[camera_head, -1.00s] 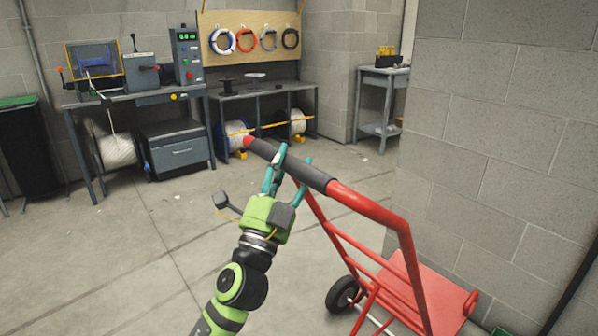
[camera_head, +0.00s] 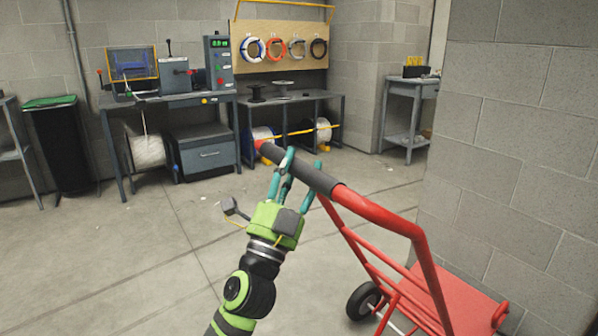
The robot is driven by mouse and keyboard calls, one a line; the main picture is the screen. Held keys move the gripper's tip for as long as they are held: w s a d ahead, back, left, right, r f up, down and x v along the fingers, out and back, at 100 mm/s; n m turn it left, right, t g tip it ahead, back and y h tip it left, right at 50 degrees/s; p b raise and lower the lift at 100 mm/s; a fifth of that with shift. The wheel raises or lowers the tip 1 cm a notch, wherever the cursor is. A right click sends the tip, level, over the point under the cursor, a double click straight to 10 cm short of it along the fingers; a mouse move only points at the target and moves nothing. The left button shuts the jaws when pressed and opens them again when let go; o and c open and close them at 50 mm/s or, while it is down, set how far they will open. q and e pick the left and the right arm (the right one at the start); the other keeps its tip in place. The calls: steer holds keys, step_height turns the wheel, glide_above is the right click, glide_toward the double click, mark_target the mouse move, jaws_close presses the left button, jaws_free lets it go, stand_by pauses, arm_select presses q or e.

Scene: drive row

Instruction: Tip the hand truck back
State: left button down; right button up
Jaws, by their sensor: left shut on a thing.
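The red hand truck (camera_head: 385,222) stands at the lower right, close to the grey block wall. Its top bar carries a dark grip sleeve (camera_head: 318,180). My left gripper (camera_head: 299,167), green with teal fingers, is shut around this sleeve near its far end. One black wheel (camera_head: 366,301) shows on the floor, and the red toe plate (camera_head: 470,300) lies against the wall side. The bottom of the truck is cut off by the frame. My right gripper is not in view.
A grey block wall (camera_head: 530,140) fills the right side. Workbenches with a machine (camera_head: 172,77) and cable spools (camera_head: 148,150) line the back, with a black bin (camera_head: 62,150) at left. The concrete floor (camera_head: 130,250) is clear at left and centre.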

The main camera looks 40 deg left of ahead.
arm_select(q)
steer(key=shift+w+d+f, duration=0.15)
steer(key=shift+w+f, duration=0.05)
steer(key=shift+f, duration=0.45)
steer(key=c, duration=0.6)
jaws_free()
steer(key=shift+c, duration=0.2)
steer(key=shift+w, duration=0.15)
steer(key=shift+r, duration=0.2)
steer(key=shift+s+f, duration=0.1)
steer(key=shift+s, duration=0.1)
steer(key=v, duration=1.1)
steer(key=shift+s+f, duration=0.2)
steer(key=shift+s, duration=0.15)
